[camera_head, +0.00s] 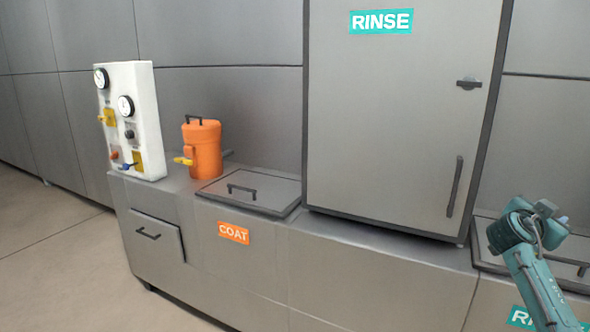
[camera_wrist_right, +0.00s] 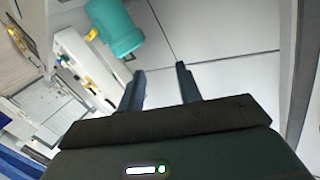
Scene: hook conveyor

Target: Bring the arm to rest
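My right gripper (camera_wrist_right: 160,69) shows in the right wrist view with its two dark fingers spread apart. Nothing is between them, and pale floor tiles lie beyond. In the head view part of my right arm (camera_head: 540,270) rises from the lower right corner, in front of the counter's right end. Its gripper cannot be made out there. My left arm and left gripper are not in view.
In the head view a grey cabinet labelled RINSE (camera_head: 390,130) stands on the counter. Left of it are a COAT lid (camera_head: 245,198), an orange canister (camera_head: 206,150) and a white gauge panel (camera_head: 146,90). The right wrist view shows a teal canister (camera_wrist_right: 118,28) beside another white panel (camera_wrist_right: 85,65).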

